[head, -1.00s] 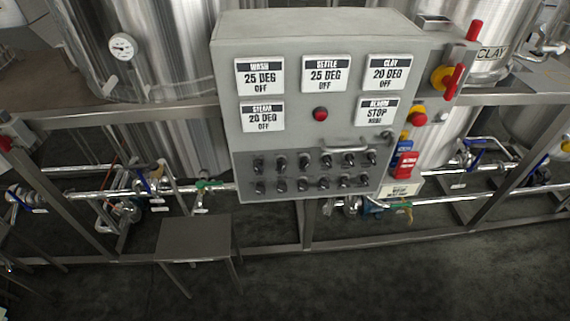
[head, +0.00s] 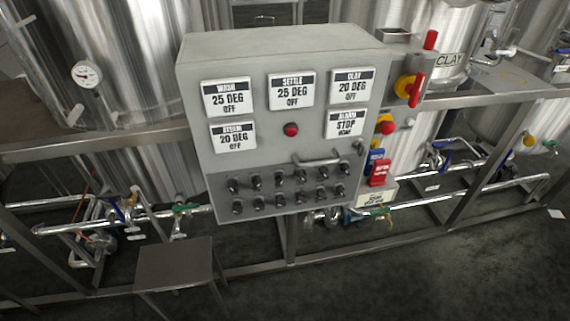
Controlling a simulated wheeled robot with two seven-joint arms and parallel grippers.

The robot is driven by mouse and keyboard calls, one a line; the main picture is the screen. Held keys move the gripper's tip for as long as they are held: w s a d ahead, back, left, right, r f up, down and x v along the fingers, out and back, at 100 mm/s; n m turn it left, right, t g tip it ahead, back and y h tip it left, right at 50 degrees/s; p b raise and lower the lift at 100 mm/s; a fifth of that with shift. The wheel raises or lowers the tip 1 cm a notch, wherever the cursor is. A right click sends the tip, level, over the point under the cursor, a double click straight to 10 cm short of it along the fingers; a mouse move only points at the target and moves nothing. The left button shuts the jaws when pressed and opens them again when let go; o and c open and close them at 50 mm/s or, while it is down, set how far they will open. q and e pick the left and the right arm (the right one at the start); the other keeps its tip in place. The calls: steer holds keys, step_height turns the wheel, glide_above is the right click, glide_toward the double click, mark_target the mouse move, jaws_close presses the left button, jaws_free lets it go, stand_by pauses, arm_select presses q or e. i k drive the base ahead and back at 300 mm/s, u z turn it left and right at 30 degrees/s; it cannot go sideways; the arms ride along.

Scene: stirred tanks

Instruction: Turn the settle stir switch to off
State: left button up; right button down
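A grey control panel (head: 200,150) hangs on a steel frame in the middle of the head view. Its lower part carries two rows of small black rotary switches (head: 278,180). Their labels are too small to read, so I cannot tell which one is the settle stir switch or how it is set. The settle display (head: 291,90) at the top middle reads 25 DEG OFF. Neither of my grippers is in view.
A metal stool (head: 174,264) stands in front of the frame at lower left. A handle (head: 316,160) sticks out above the switches. Red-and-yellow knobs (head: 408,87) sit on the right side. Steel tanks and pipes stand behind. The floor (head: 400,275) at lower right is clear.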

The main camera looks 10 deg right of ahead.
mark_target(255, 180)
steer(key=u, duration=1.65)
steer(key=k, duration=1.2)
steer(key=z, duration=1.35)
steer(key=i, duration=0.5)
steer(key=z, duration=0.05)
